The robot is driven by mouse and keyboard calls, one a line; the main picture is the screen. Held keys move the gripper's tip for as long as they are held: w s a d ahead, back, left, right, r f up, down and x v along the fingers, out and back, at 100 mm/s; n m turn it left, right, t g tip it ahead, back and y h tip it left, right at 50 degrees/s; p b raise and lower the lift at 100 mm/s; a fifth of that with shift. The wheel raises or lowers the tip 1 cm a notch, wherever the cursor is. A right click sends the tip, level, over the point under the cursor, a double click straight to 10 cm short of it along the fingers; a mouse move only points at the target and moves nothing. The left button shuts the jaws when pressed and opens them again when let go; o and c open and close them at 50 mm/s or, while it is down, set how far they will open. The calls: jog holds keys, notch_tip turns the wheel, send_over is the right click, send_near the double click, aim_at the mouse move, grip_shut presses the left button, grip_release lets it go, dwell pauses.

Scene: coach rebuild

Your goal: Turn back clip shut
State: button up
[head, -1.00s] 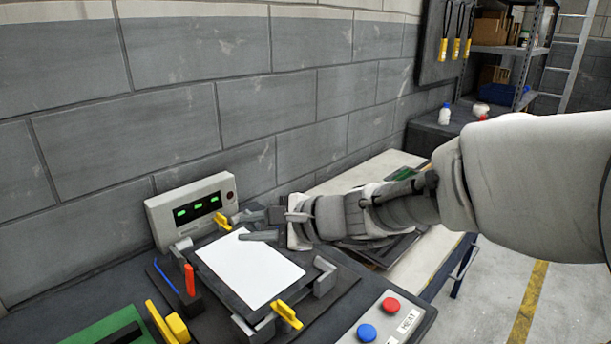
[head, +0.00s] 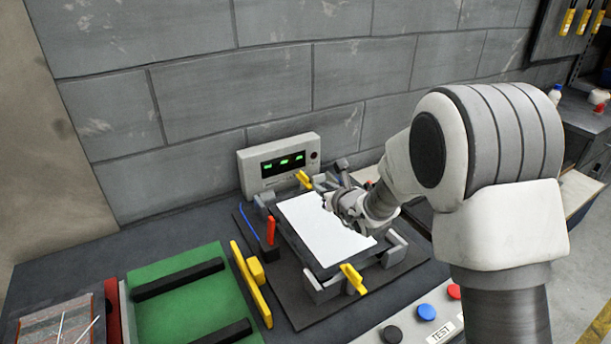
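The back clip (head: 304,180) is a small yellow lever at the back edge of a dark fixture (head: 312,262), below the display box. It lies slantwise in the picture; whether it grips the panel is too small to tell. A second yellow clip (head: 354,279) is at the fixture's front edge, at a similar slant. A white panel (head: 322,229) lies flat in the fixture. My gripper (head: 332,180) is just right of the back clip, above the panel's right back edge. Its fingers look apart and empty, and no contact with the clip shows. My wrist hides the panel's right edge.
A display box (head: 280,162) with green digits stands behind the fixture against the block wall. A red lever (head: 271,230) and yellow bar (head: 251,283) are left, beside a green tray (head: 190,295). Coloured buttons (head: 426,312) are at front right.

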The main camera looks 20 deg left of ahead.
aim_at(305, 176)
jog(key=x, duration=1.5)
jog(key=shift+w+a, duration=0.2)
jog(key=shift+w, duration=0.1)
jog(key=shift+c, duration=0.2)
grip_shut()
